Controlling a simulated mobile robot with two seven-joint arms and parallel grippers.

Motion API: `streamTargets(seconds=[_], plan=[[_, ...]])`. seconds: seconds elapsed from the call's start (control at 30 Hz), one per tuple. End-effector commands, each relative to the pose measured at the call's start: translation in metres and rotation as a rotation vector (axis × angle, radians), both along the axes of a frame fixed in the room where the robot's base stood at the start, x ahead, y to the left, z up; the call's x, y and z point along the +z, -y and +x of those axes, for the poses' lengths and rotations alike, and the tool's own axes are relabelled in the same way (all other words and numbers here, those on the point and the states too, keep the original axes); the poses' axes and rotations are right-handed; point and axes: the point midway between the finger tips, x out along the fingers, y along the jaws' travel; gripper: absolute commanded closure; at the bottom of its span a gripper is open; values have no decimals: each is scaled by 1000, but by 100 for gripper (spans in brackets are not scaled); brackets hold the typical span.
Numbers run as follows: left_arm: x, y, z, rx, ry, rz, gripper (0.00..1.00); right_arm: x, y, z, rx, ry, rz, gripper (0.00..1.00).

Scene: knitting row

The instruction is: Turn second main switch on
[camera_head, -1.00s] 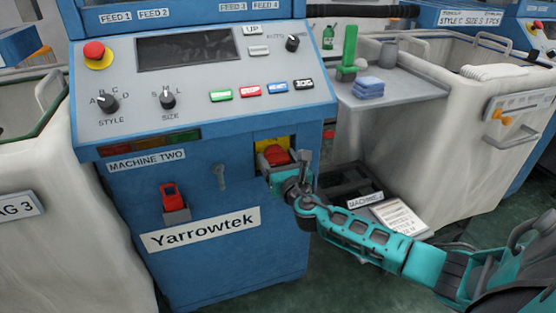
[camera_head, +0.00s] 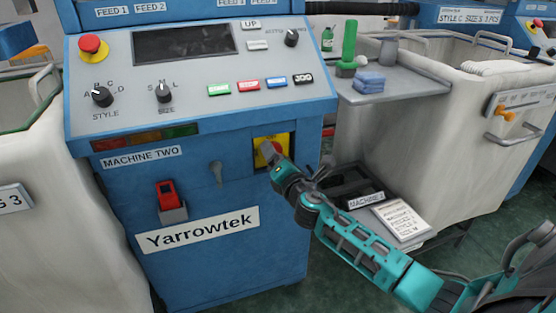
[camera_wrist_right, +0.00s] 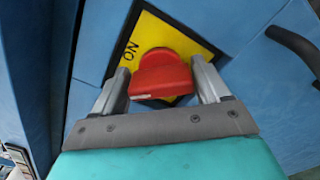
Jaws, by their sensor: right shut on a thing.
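The main switch is a red knob (camera_wrist_right: 163,76) on a yellow plate (camera_head: 271,142) at the right of Machine Two's blue front (camera_head: 240,245). My right gripper (camera_head: 274,154) is shut on this red knob, with one finger on each side of it in the right wrist view. The word ON shows on the yellow plate (camera_wrist_right: 190,37), left of the knob in that view. In the head view the gripper hides most of the knob. My left gripper is not in view.
A red emergency button (camera_head: 91,46), style and size dials, and coloured buttons sit on the panel above. A red lever switch (camera_head: 167,194) and a grey handle (camera_head: 217,172) are left of the yellow plate. A grey shelf (camera_head: 415,90) and white bin (camera_head: 440,150) stand right.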

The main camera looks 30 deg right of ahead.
Motion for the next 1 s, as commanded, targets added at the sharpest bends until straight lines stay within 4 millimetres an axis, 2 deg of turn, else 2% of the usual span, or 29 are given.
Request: streamTargets(seconds=[0.53,1.0], plan=[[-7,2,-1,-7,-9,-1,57,-3,0,0,0,113,482,55],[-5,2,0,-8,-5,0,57,-4,1,0,0,164,691,55]])
